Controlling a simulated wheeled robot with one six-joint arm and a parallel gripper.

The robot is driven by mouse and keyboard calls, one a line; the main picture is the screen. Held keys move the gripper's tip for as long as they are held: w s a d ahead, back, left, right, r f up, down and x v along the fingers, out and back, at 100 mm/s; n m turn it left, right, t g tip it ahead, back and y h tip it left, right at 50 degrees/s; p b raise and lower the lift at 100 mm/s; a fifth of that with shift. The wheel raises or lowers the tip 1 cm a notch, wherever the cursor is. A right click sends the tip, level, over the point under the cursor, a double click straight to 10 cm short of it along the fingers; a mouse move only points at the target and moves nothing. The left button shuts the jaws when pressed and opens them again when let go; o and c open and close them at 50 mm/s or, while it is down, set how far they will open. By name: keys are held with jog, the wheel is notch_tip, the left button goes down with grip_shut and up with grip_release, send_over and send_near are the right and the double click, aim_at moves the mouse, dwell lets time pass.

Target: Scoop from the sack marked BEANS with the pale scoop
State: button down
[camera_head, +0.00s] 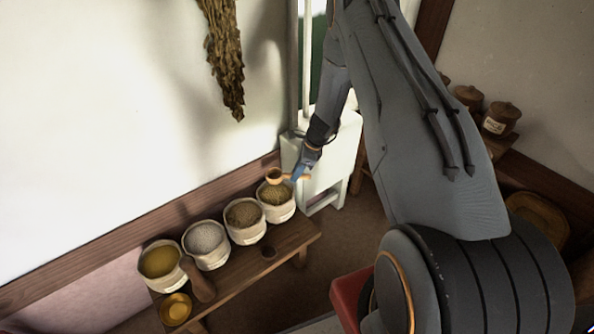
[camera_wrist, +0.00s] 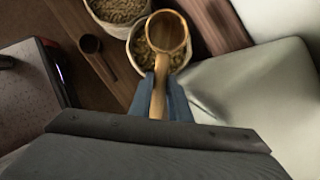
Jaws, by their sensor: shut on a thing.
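My gripper (camera_head: 303,168) is shut on the handle of a pale wooden scoop (camera_head: 273,175). The scoop's bowl is over the rightmost sack (camera_head: 277,213) on the bench. In the wrist view, the blue fingers (camera_wrist: 160,90) clasp the handle, and the scoop's round bowl (camera_wrist: 168,30) covers part of a pale sack with greenish-brown contents (camera_wrist: 144,58). The bowl looks empty. I cannot tell its height above the contents. Three other sacks stand to the left: brown contents (camera_head: 245,222), whitish grain (camera_head: 206,244) and yellow contents (camera_head: 161,268). Their labels are too small to read.
The sacks stand on a low wooden bench (camera_head: 262,268) along the wall. A darker wooden tool (camera_head: 199,283) and a yellow dish (camera_head: 175,309) are at its left end. A white stand (camera_head: 345,147) is right of the rightmost sack. Lidded jars (camera_head: 500,118) sit at right.

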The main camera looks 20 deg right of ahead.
jog(key=shift+s+a+r+h+p, duration=0.2)
jog(key=shift+a+h+p, duration=0.15)
jog(key=shift+h+p, duration=0.65)
jog(key=shift+n+t+h+p, duration=0.3)
jog(key=shift+t+h+p, duration=0.2)
jog(key=shift+p, duration=0.5)
jog(key=shift+w+f+b, duration=0.2)
jog(key=shift+b, duration=0.65)
jog(key=shift+w+b, duration=0.1)
jog(key=shift+b, duration=0.3)
jog(key=shift+a+b, duration=0.1)
jog(key=shift+b, duration=1)
jog(key=h+b, duration=0.1)
jog(key=b, duration=0.4)
jog(key=shift+s+b, duration=0.2)
jog(key=shift+b, duration=0.15)
jog(key=h+b, duration=0.1)
jog(key=b, duration=0.4)
jog(key=shift+a+t+b, duration=0.15)
jog(key=shift+t+b, duration=0.25)
jog(key=h+b, duration=0.1)
jog(key=b, duration=0.3)
jog(key=shift+s+a+n+t+h, duration=0.1)
jog(key=shift+a+n+t+h, duration=0.05)
jog(key=shift+n+t+h, duration=0.2)
